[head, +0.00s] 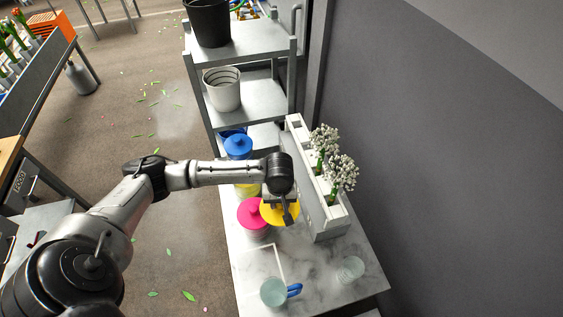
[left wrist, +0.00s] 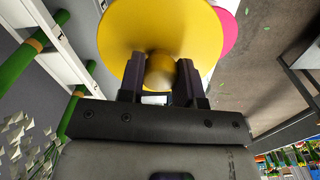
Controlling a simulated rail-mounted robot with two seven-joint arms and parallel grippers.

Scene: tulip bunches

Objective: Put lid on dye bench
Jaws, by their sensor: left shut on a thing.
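A round yellow lid (head: 272,213) with a knob is over the marble-topped dye bench (head: 325,260). My left gripper (head: 287,211) is at the lid. In the left wrist view the gripper (left wrist: 160,80) is shut on the knob of the yellow lid (left wrist: 160,25), one finger on each side. A pink-lidded jar (head: 250,214) stands just left of the lid, and the pink lid (left wrist: 229,30) shows behind it in the left wrist view. A blue-lidded jar (head: 238,146) stands farther back. A yellow item under my arm is mostly hidden. My right gripper is not in view.
A white slatted rack (head: 315,190) with white flowers (head: 341,172) stands along the bench's wall side. A clear glass (head: 350,269) and a cup with a blue handle (head: 274,292) stand near the front. A metal shelf (head: 245,100) holds a white bucket (head: 222,89).

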